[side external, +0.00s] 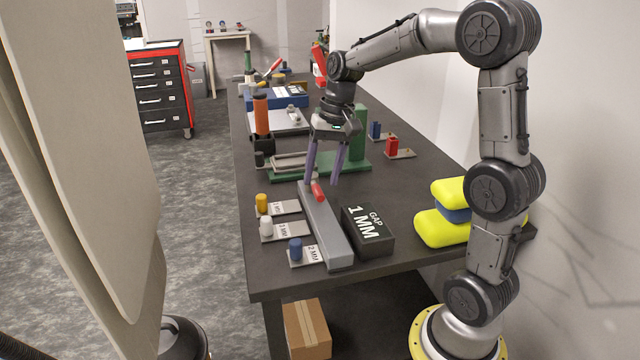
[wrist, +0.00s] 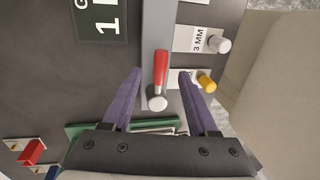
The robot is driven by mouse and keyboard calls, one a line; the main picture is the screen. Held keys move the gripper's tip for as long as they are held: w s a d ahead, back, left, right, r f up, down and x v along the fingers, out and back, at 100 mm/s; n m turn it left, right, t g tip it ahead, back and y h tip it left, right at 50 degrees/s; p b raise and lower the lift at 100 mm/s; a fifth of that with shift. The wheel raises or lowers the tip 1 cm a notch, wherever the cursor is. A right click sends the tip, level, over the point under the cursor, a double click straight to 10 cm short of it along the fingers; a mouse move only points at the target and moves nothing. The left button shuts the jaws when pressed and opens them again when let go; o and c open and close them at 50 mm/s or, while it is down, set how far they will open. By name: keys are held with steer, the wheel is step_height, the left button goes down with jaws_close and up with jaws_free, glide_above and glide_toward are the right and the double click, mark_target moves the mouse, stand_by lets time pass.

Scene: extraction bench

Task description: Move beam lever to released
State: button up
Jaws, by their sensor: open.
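The beam lever (side external: 318,191) has a red handle and lies at the far end of a long grey beam (side external: 328,232) on the bench. In the wrist view the red handle (wrist: 160,68) runs up the picture along the beam from a round silver end (wrist: 157,102). My gripper (side external: 321,181) is open above the lever, its two purple fingers pointing down. In the wrist view my gripper (wrist: 160,72) has one finger on each side of the lever, with gaps on both sides. I cannot tell how high the fingertips are above the beam.
A black "GAP 1 MM" block (side external: 367,233) stands right of the beam. A green fixture (side external: 358,140) and an orange cylinder (side external: 261,115) stand behind.

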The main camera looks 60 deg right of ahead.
mark_target(315, 190)
steer(key=shift+w+a+f, duration=0.1)
steer(key=shift+f, duration=0.65)
steer(key=shift+w+a+f, duration=0.1)
steer(key=shift+f, duration=0.6)
jaws_close()
steer(key=shift+r, duration=0.1)
